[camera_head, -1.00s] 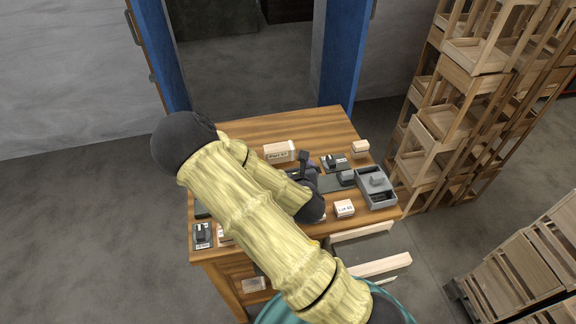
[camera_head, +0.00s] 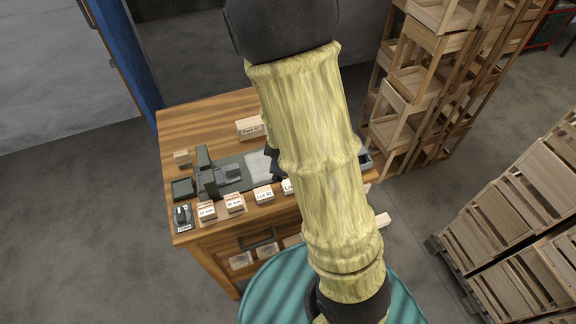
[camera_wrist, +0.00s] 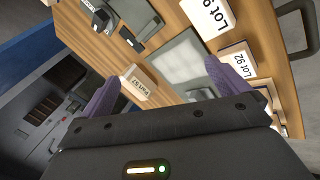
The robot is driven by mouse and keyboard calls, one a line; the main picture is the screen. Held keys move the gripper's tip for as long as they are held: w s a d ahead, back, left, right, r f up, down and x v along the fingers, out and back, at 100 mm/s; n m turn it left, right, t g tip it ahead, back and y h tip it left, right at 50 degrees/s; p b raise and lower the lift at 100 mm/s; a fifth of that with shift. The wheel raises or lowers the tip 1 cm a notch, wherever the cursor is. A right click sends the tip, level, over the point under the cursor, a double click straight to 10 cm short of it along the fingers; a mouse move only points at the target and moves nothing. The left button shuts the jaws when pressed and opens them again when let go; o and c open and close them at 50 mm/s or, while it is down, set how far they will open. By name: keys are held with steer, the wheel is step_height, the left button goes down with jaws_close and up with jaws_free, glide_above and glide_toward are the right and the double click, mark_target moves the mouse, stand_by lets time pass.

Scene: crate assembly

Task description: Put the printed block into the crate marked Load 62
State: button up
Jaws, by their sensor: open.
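My gripper (camera_wrist: 163,88) is open in the wrist view, its purple fingers apart above the wooden workbench (camera_head: 200,128). Nothing is held between them. A small grey block (camera_wrist: 200,94) lies by a pale plate (camera_wrist: 180,62), partly behind a finger; I cannot tell whether it is the printed block. A wooden block with a "Part" label (camera_wrist: 136,86) shows by the left finger, and in the head view (camera_head: 249,129) at the bench's back. In the head view my arm hides most of the gripper. No crate marked Load 62 is readable.
A dark device (camera_head: 212,176) stands at the bench's left. A grey tray (camera_head: 366,161) is mostly behind my arm. Stacked wooden crates (camera_head: 415,75) stand right, with more crates (camera_head: 520,215) nearer.

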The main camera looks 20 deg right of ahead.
steer(key=s+a+r+m+g+y, duration=0.1)
steer(key=s+r+m+g, duration=0.2)
steer(key=s+r+m, duration=0.5)
steer(key=s+m, duration=0.2)
steer(key=m, duration=0.2)
steer(key=shift+a+g, duration=0.3)
steer(key=shift+a, duration=0.1)
steer(key=shift+c, duration=0.4)
